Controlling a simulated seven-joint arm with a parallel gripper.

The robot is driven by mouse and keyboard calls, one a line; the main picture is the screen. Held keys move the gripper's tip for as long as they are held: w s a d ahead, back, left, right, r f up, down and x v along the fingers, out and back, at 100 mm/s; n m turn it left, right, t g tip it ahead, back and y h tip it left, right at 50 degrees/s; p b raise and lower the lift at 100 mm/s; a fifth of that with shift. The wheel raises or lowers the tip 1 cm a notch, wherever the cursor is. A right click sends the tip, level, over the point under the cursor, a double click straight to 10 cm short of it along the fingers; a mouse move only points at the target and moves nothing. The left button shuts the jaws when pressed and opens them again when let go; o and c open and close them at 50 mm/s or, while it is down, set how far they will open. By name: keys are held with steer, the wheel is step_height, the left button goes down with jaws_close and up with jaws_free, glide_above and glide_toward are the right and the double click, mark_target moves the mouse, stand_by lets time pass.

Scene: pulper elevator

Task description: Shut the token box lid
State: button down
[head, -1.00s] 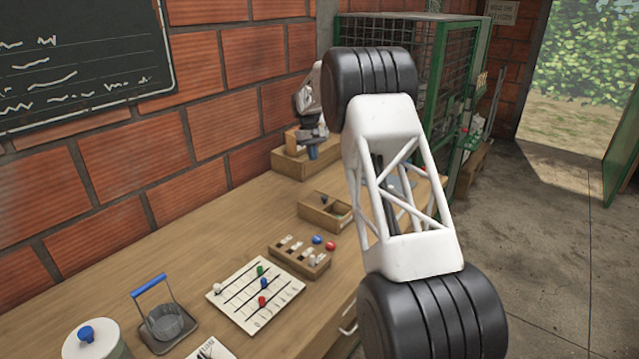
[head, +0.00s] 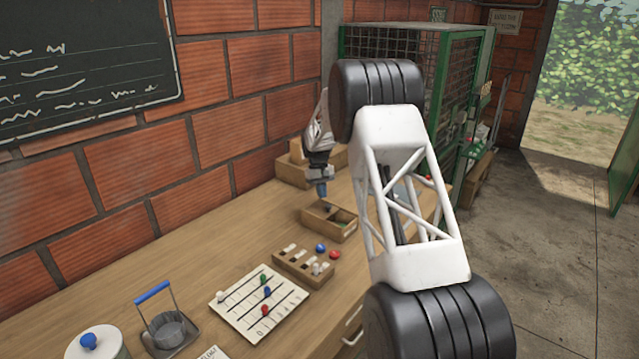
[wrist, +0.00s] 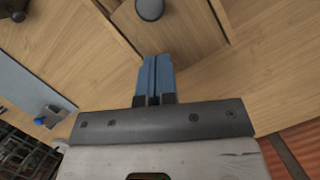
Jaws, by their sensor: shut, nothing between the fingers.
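The token box is a small wooden box (head: 345,235) on the bench in the head view. Its lid (head: 318,213) has a dark knob and covers the left part. The right part is open, with something green inside. In the wrist view the lid (wrist: 180,35) shows as a wooden panel with a round dark knob (wrist: 150,9). My gripper (head: 322,191) points down just above the lid's far left side. Its blue fingers (wrist: 154,66) are together and empty, by the lid's edge in the wrist view. I cannot tell whether they touch it.
A wooden block stand (head: 292,172) is behind my gripper by the brick wall. A slotted rack (head: 303,266), a blue ball (head: 320,248) and a red ball (head: 335,255) are in front of the box. A bead board (head: 245,305) lies nearer. The bench left of the box is clear.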

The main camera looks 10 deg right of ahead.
mark_target(338, 210)
steer(key=shift+s+d+f, duration=0.1)
steer(key=shift+s+d, duration=0.1)
steer(key=shift+s, duration=0.45)
steer(key=shift+s+d+f, duration=0.1)
steer(key=shift+s+d, duration=0.1)
steer(key=shift+s, duration=0.45)
steer(key=shift+s+d, duration=0.1)
steer(key=shift+s+d, duration=2.9)
steer(key=shift+w, duration=0.15)
steer(key=w, duration=0.1)
steer(key=w+a+r, duration=0.1)
steer(key=w, duration=0.2)
steer(key=shift+a+r, duration=0.15)
steer(key=shift+r, duration=0.2)
steer(key=v, duration=0.9)
steer(key=shift+s+r, duration=0.1)
